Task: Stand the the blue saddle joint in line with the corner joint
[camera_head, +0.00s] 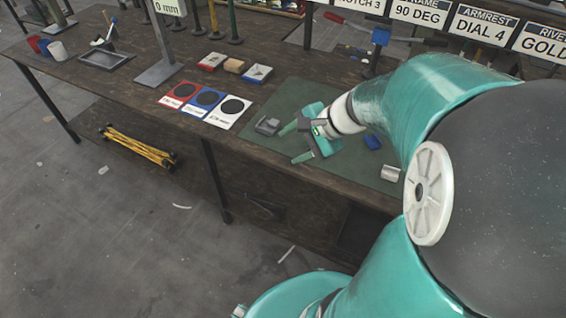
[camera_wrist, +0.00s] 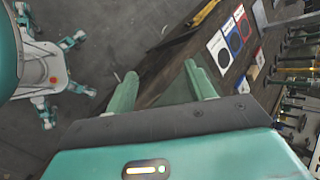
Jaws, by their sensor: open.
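A small blue piece (camera_head: 372,141), likely the blue saddle joint, lies on the green mat (camera_head: 258,150) to the right of my gripper. A dark grey angular piece (camera_head: 267,126), possibly the corner joint, sits on the mat to the left, just beyond the fingertips; its exact shape is too small to tell. My gripper (camera_head: 289,147) is low over the mat, fingers apart and pointing left, with nothing between them. The wrist view also shows my gripper (camera_wrist: 163,86) open and empty; neither joint is visible there.
A silver cylinder (camera_head: 390,173) stands at the mat's front right. Red, blue and white cards (camera_head: 207,98) with dark discs lie left of the mat. Small blocks (camera_head: 234,66) sit behind them. Another blue part (camera_head: 381,36) is on a stand behind. The table's front edge is close.

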